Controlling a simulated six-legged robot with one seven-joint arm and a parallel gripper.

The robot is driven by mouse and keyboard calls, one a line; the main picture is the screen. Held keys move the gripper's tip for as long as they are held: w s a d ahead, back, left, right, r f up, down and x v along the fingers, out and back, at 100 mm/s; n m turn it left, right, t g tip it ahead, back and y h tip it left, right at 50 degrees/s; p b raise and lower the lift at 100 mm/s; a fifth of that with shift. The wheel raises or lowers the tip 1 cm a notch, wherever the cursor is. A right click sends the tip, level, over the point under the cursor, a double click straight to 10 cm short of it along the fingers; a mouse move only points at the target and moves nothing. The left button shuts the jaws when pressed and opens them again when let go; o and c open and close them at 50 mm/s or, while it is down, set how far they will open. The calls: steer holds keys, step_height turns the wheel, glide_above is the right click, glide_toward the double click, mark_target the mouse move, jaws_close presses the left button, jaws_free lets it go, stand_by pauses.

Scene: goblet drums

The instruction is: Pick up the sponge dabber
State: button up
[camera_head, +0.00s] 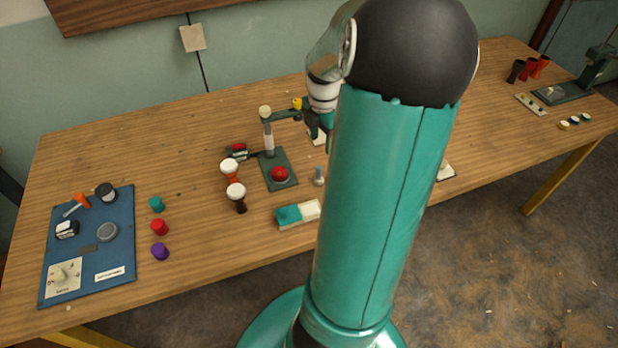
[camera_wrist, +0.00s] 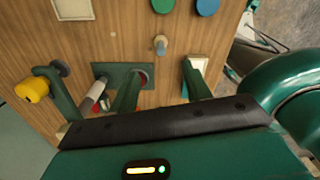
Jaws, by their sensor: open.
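What looks like the sponge dabber (camera_head: 319,177) is a small upright piece with a blue-grey stem, standing on the wooden table just left of my arm. In the wrist view it appears as a small peg with a tan tip and bluish body (camera_wrist: 161,45). My gripper (camera_wrist: 163,68) is open and empty, its two green fingers spread on either side of the dabber's line, with the dabber just beyond the fingertips. In the head view my arm hides most of the gripper.
A green press stand (camera_head: 268,140) with a red button (camera_head: 280,174) stands close left of the dabber. Two goblet drums (camera_head: 236,192) are further left. A blue board (camera_head: 115,265) holds several items at far left.

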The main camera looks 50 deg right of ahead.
mark_target(319, 174)
steer(key=shift+s+f, duration=0.15)
steer(key=shift+f, duration=0.25)
step_height(319, 174, down, 8)
steer(key=shift+r, duration=0.1)
steer(key=f, duration=0.5)
steer(key=shift+w+a+f, duration=0.15)
steer(key=shift+w+a, duration=0.05)
steer(key=shift+a, duration=0.1)
jaws_close()
